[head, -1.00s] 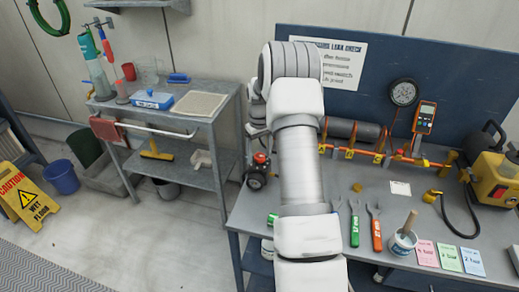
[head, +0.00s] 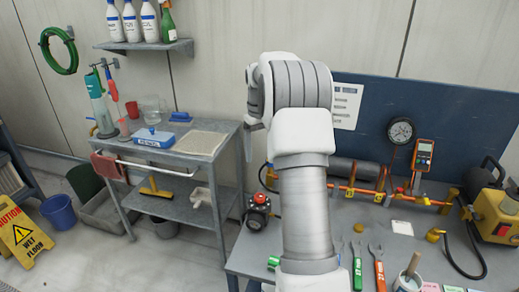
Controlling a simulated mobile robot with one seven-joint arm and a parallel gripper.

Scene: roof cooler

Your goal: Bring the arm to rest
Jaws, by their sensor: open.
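My arm rises through the middle of the head view, bent at the top, in front of the bench and the blue back panel. Only a small part of my gripper (head: 254,125) shows at the left of the upper arm, pointing down; the rest is hidden behind the arm. Nothing is seen held in it. It appears in the air, apart from the bench and the cart.
The grey bench (head: 330,222) holds an orange pipe manifold (head: 355,190), a gauge (head: 400,131), wrenches (head: 378,266) and a yellow pump (head: 495,213). A metal cart (head: 205,143) stands left. A wet floor sign (head: 25,240) is at the far left. A bottle shelf (head: 150,46) hangs above.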

